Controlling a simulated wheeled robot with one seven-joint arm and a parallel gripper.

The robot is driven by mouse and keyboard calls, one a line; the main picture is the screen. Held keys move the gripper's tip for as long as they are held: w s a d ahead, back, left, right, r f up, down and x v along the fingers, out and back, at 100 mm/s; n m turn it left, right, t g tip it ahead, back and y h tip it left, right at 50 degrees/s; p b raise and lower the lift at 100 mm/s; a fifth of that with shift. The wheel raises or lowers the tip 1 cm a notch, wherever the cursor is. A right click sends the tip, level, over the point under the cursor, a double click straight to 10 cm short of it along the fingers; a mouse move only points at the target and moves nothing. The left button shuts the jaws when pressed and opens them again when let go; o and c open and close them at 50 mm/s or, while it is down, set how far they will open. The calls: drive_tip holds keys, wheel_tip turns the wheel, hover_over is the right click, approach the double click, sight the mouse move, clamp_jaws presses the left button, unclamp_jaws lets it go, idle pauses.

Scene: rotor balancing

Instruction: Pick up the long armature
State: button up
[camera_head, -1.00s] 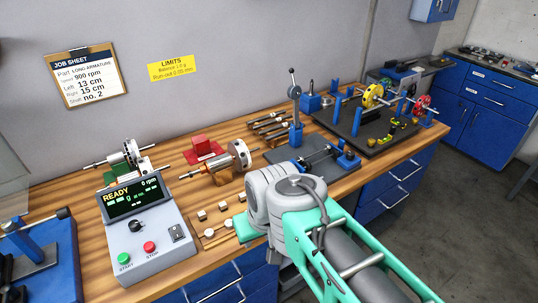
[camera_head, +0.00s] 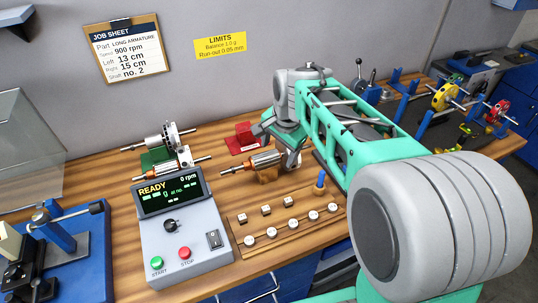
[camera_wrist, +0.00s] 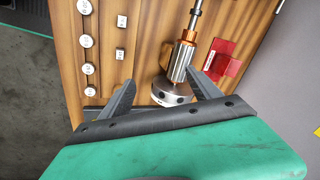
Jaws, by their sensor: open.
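An armature (camera_head: 250,164) with copper windings, a steel core and a long thin shaft lies on its side on a brown stand on the bench; it appears to be the long armature. Its steel end disc shows in the wrist view (camera_wrist: 172,92), with the core and copper part beyond it. My gripper (camera_head: 286,150) is open over its right end, which it partly hides. In the wrist view my gripper's fingers (camera_wrist: 161,78) point towards it on either side of the disc, the armature nearer the right finger. I cannot tell the height left between them.
A red block (camera_head: 245,134) stands close behind the armature. The balancer console (camera_head: 180,228) reads READY at front left. A wooden board (camera_head: 262,224) with several small weights lies in front. Blue fixtures stand at right.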

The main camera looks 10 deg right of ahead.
sight(272, 153)
drive_tip(key=w+f+m, duration=0.1)
drive_tip(key=w, duration=0.1)
drive_tip(key=w+f+m, duration=0.1)
drive_tip(key=w+m, duration=0.1)
drive_tip(key=w, duration=0.1)
drive_tip(key=w+f+m, duration=0.1)
drive_tip(key=w+m, duration=0.1)
drive_tip(key=shift+w+d+f, duration=0.15)
drive_tip(key=shift+d, duration=0.2)
drive_tip(key=p+x, duration=0.2)
drive_tip(key=x, duration=0.5)
drive_tip(key=shift+f+p, duration=0.25)
drive_tip(key=shift+p, duration=0.05)
drive_tip(key=shift+r, duration=0.1)
clamp_jaws()
drive_tip(key=shift+r, duration=0.2)
